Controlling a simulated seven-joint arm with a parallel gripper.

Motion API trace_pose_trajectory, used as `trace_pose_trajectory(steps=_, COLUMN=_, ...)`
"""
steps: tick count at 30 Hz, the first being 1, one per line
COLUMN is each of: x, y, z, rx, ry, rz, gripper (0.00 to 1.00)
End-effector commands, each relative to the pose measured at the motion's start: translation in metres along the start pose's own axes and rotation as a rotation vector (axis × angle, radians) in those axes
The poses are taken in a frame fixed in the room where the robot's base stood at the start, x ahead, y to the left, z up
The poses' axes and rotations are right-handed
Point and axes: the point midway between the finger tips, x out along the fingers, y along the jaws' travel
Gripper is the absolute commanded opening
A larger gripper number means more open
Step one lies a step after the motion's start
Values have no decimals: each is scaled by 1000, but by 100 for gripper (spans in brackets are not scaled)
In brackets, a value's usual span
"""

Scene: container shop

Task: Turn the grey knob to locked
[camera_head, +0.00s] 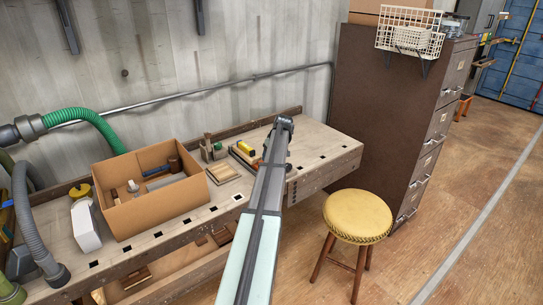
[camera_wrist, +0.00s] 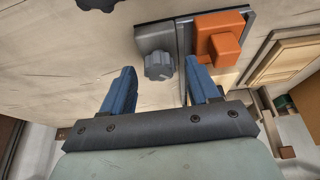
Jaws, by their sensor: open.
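The grey knob (camera_wrist: 158,66) has a lobed rim and sits on a grey plate (camera_wrist: 156,36) in the wrist view. My gripper (camera_wrist: 161,69) is open, with one blue finger to the left of the knob and one to the right. The knob appears between the fingertips, with a visible gap on the left and a smaller one on the right. I cannot tell how near the fingers are in depth. No locked mark on the plate is readable. In the head view my arm reaches over the workbench (camera_head: 330,150) and hides the knob.
An orange block-shaped part (camera_wrist: 222,40) stands right beside the plate, close to the right finger. A dark part (camera_wrist: 97,4) shows at the wrist view's top edge. On the bench are a cardboard box (camera_head: 160,212) and a wooden tray (camera_head: 222,172). A yellow stool (camera_head: 358,215) stands in front.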

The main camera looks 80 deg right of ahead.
Motion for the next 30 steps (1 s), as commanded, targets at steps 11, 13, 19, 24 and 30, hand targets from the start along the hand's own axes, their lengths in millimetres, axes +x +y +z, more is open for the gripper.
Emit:
trace_pose_trajectory(steps=11, x=0, y=0, z=0, rx=0, ry=0, rz=0, gripper=48)
trace_pose_trajectory(steps=13, x=0, y=0, z=0, rx=0, ry=0, rz=0, gripper=41)
trace_pose_trajectory(steps=19, x=0, y=0, z=0, rx=0, ry=0, rz=0, gripper=22)
trace_pose_trajectory(steps=24, x=0, y=0, z=0, rx=0, ry=0, rz=0, gripper=6)
trace_pose_trajectory(steps=30, x=0, y=0, z=0, rx=10, ry=0, rz=4, gripper=4)
